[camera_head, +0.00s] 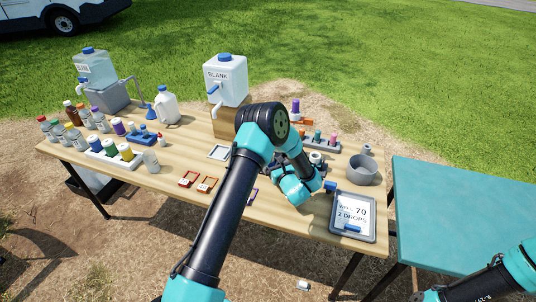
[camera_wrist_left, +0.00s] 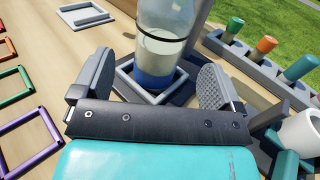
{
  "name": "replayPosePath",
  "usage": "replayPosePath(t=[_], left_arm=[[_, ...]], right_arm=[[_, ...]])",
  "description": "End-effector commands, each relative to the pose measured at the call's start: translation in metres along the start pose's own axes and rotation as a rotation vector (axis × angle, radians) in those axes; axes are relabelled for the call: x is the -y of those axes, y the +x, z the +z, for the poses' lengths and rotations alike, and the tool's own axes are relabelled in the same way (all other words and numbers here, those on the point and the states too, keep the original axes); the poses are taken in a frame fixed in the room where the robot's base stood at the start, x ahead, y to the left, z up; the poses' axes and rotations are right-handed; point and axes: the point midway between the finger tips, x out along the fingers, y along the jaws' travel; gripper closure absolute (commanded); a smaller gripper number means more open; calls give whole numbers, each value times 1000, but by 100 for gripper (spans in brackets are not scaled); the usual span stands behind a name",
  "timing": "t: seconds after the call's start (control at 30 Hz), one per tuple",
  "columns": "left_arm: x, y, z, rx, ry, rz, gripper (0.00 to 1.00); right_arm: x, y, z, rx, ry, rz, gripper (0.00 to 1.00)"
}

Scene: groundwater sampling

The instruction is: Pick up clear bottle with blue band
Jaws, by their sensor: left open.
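The clear bottle with the blue band (camera_wrist_left: 160,38) stands upright in a square grey holder (camera_wrist_left: 124,80) in the left wrist view. It holds pale liquid, has a dark ring around it and the blue band near its base; its top is cut off. My left gripper (camera_wrist_left: 153,82) is open, with one finger on each side of the bottle's lower part. Whether the fingers touch it cannot be told. In the head view my left arm hides the bottle and the fingertips. My right arm shows at the lower right, its gripper out of the frame.
A rack of capped vials (camera_wrist_left: 265,50) is right of the bottle, and a white cylinder (camera_wrist_left: 301,133) is close by. Coloured frames (camera_wrist_left: 30,145) lie at left. The BLANK container (camera_head: 226,82), a grey bowl (camera_head: 363,170) and a tablet (camera_head: 352,216) surround the arm.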

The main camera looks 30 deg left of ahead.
Motion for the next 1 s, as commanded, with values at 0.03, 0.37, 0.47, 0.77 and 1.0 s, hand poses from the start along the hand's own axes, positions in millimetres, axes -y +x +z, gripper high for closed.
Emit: replayPosePath(t=[0.03,0.37,0.47,0.77,1.0], left_arm=[[0,6,0,0,0,1,8],[0,13,0,0,0,-1,8],[0,14,0,0,0,-1,8],[0,43,0,0,0,1,8],[1,65,0,0,1,-1,8]], right_arm=[[0,0,0,0,0,0,57],[0,0,0,0,0,0,57],[0,0,0,0,0,0,57],[0,0,0,0,0,0,57],[0,0,0,0,0,0,57]])
